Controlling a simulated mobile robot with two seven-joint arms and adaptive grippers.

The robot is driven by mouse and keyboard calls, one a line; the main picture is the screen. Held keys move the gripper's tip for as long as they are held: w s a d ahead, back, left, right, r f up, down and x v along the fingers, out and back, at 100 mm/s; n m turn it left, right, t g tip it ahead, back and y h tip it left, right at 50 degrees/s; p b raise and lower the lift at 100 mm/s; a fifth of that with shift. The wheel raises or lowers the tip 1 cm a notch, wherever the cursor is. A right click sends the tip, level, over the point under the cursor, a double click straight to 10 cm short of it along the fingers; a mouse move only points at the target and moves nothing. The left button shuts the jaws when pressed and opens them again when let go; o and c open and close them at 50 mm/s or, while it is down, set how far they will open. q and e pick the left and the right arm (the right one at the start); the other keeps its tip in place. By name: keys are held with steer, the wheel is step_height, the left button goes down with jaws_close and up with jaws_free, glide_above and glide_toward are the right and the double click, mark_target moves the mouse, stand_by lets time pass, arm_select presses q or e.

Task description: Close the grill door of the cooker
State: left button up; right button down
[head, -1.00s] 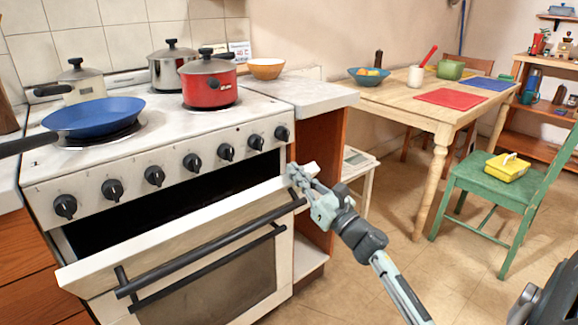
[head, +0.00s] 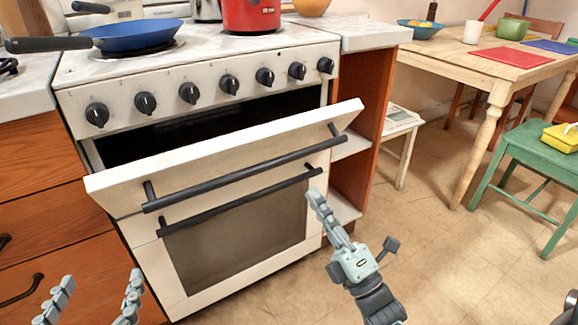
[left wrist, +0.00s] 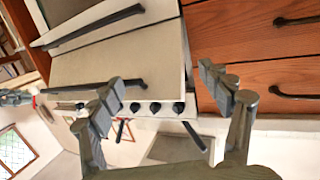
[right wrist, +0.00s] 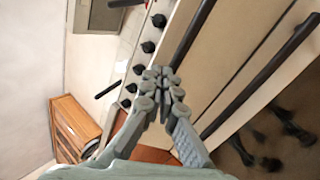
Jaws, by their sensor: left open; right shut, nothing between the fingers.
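The cooker's grill door (head: 230,155) is the upper white door with a dark bar handle (head: 240,182). It hangs partly open, tilted outward, with a dark gap (head: 215,125) above it. My right gripper (head: 318,196) is shut and empty, below the door's right end and near the right end of the oven handle; I cannot tell if it touches anything. Its closed fingers show in the right wrist view (right wrist: 160,78) in front of the cooker. My left gripper (head: 95,290) is open and empty, low in front of the drawers; its spread fingers show in the left wrist view (left wrist: 165,100).
The lower oven door (head: 240,235) is shut. A blue pan (head: 140,36) and a red pot (head: 252,14) stand on the hob. Wooden drawers (head: 50,220) are left, an open-shelved cabinet (head: 365,130) right.

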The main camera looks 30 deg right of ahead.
mark_target(277, 134)
arm_select(q)
steer(key=shift+s+a+r+p, duration=0.15)
steer(key=shift+s+r+p, duration=0.15)
steer(key=shift+r, duration=0.35)
arm_select(e)
steer(key=w+r+m, duration=0.1)
steer(key=w+r, duration=0.1)
steer(key=w, duration=0.1)
steer(key=w+a+r+m+h, duration=0.1)
steer(key=w+r, duration=0.1)
steer(key=w, duration=0.2)
steer(key=w+r+m, duration=0.1)
steer(key=w+r, duration=0.1)
steer(key=w, duration=0.1)
steer(key=shift+w+a+r+t+h, duration=0.3)
steer(key=shift+a+r, duration=0.05)
steer(key=shift+a, duration=0.05)
